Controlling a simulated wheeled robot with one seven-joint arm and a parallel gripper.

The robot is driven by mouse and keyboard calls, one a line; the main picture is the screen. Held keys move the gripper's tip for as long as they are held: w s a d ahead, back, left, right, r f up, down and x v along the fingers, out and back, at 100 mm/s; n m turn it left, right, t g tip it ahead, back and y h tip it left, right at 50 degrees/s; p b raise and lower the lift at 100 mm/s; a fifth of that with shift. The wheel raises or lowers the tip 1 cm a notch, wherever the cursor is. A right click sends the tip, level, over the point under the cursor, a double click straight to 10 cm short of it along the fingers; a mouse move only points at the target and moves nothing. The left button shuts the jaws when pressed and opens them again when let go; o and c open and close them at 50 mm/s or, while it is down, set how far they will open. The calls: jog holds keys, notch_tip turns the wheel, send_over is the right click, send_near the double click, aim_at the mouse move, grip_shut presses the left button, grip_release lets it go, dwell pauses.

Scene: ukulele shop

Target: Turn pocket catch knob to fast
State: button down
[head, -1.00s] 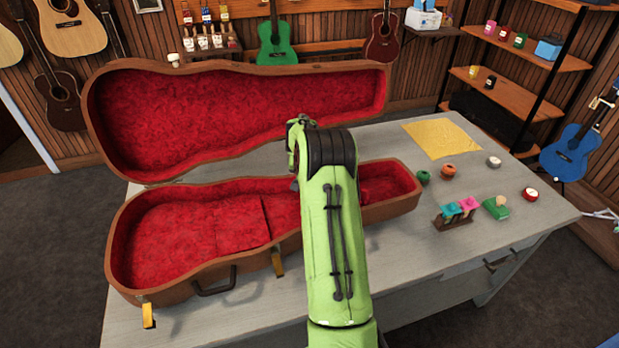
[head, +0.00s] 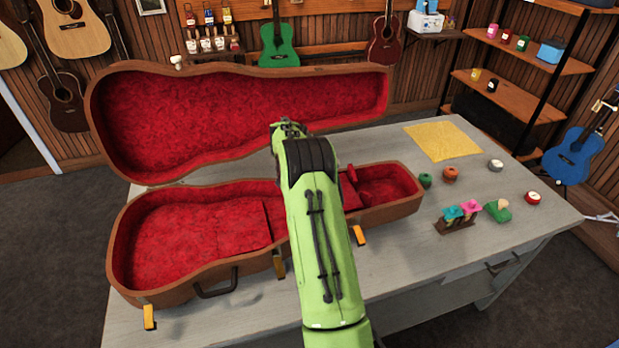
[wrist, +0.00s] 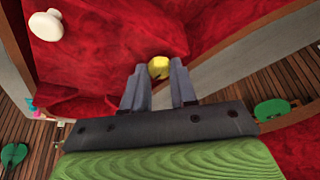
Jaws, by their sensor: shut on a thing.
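In the wrist view, a small round yellow knob (wrist: 158,66) shows between the tips of my gripper (wrist: 158,76), against the red lining. The grey fingers are shut on it. I cannot read any mark on the knob or tell its turn position. A white round knob (wrist: 45,25) sits on the red lining at the upper left. In the head view, the brown instrument case (head: 190,292) lies open on the table with its red inside showing. My green arm reaches over the case's middle and hides my gripper and the yellow knob there.
The raised case lid (head: 240,115) stands behind my arm. To the right on the grey table (head: 400,255) are several small jars, a small rack (head: 455,222), a green block (head: 497,211) and a yellow cloth (head: 443,140). Table space right of the case is partly clear.

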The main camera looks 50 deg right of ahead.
jog(key=c, duration=0.9)
grip_release()
jog(key=p+v, duration=0.1)
jog(key=v, duration=1.4)
jog(key=shift+s+a+r, duration=0.1)
jog(key=shift+a+r, duration=0.05)
jog(key=shift+r, duration=0.25)
jog(key=s+a+r+n+t, duration=0.1)
jog(key=s+a+r+n, duration=0.15)
jog(key=a, duration=0.35)
jog(key=s+a+r+n+t+y, duration=0.1)
jog(key=s+a+r+n, duration=0.1)
jog(key=a+r, duration=0.3)
jog(key=s+a+r+n+t, duration=0.1)
jog(key=s+a+r+n, duration=0.15)
jog(key=a, duration=0.45)
jog(key=s+a+f+n+y, duration=0.1)
jog(key=s+a+n, duration=0.1)
jog(key=s+a, duration=0.2)
jog(key=s+a+f+n+t+y, duration=0.1)
jog(key=s+a+n, duration=0.2)
jog(key=s+a, duration=0.2)
jog(key=s+a+f+n+y, duration=0.1)
jog(key=s+a+f+n, duration=0.1)
jog(key=s+a, duration=0.3)
jog(key=shift+s+a+n, duration=0.1)
jog(key=shift+s+n, duration=0.4)
jog(key=shift+s, duration=1.8)
